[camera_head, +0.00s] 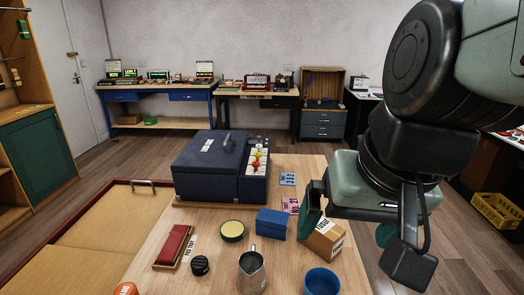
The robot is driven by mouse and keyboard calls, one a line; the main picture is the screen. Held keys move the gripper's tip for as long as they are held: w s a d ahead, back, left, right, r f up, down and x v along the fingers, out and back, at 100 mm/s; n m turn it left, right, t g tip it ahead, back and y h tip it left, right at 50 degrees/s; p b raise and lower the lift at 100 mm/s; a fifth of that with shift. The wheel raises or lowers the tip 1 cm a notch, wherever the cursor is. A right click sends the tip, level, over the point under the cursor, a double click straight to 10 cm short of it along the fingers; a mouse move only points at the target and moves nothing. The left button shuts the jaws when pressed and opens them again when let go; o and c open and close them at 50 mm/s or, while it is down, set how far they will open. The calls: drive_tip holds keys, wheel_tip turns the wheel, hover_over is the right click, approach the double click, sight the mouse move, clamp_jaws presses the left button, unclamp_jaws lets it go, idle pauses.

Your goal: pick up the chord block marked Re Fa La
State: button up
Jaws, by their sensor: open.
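I cannot read the mark Re Fa La on anything here. A wooden block (325,241) with a white label sits on the table at the right; the label is too small to read. A blue card or block (288,179) and a pink one (290,204) with small print lie behind it, to its left. A plain-looking blue block (271,223) stands to its left. My gripper (354,248) is open at the right, its fingers spread wide. Its left finger overlaps the wooden block's upper left in the picture; I cannot tell whether they touch. The gripper looks empty.
A large dark blue case (208,166) with white keys and coloured pegs fills the table's back. A yellow-lidded tin (232,231), red block (174,246), black knob (200,265), metal jug (251,272) and blue cup (321,281) stand in front.

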drive_tip(key=w+a+f+m+g+y, duration=0.3)
drive_tip(key=w+a+f+m+y, duration=0.15)
drive_tip(key=a+f, duration=0.35)
drive_tip(key=w+a+f+m+g+y, duration=0.3)
drive_tip(key=w+a+f+g+y, duration=0.15)
drive_tip(key=f, duration=0.65)
drive_tip(key=a+f+m+t+y, duration=0.1)
drive_tip(key=a+f+m, duration=0.1)
drive_tip(key=f, duration=0.3)
drive_tip(key=a+f+m+t+y, duration=0.1)
drive_tip(key=a+f+m, duration=0.1)
drive_tip(key=f+m, duration=0.2)
drive_tip(key=w+a+f+m+t+y, duration=0.1)
drive_tip(key=f+m, duration=0.3)
drive_tip(key=f, duration=0.4)
drive_tip(key=shift+a+f+t, duration=0.2)
drive_tip(key=shift+a+t, duration=0.05)
drive_tip(key=shift+a, duration=0.2)
drive_tip(key=shift+a+f+m, duration=0.15)
drive_tip(key=shift+f+m, duration=0.1)
drive_tip(key=shift+f, duration=0.05)
drive_tip(key=x, duration=1)
drive_tip(key=shift+a+f, duration=0.1)
drive_tip(key=shift+a, duration=0.2)
drive_tip(key=c, duration=1)
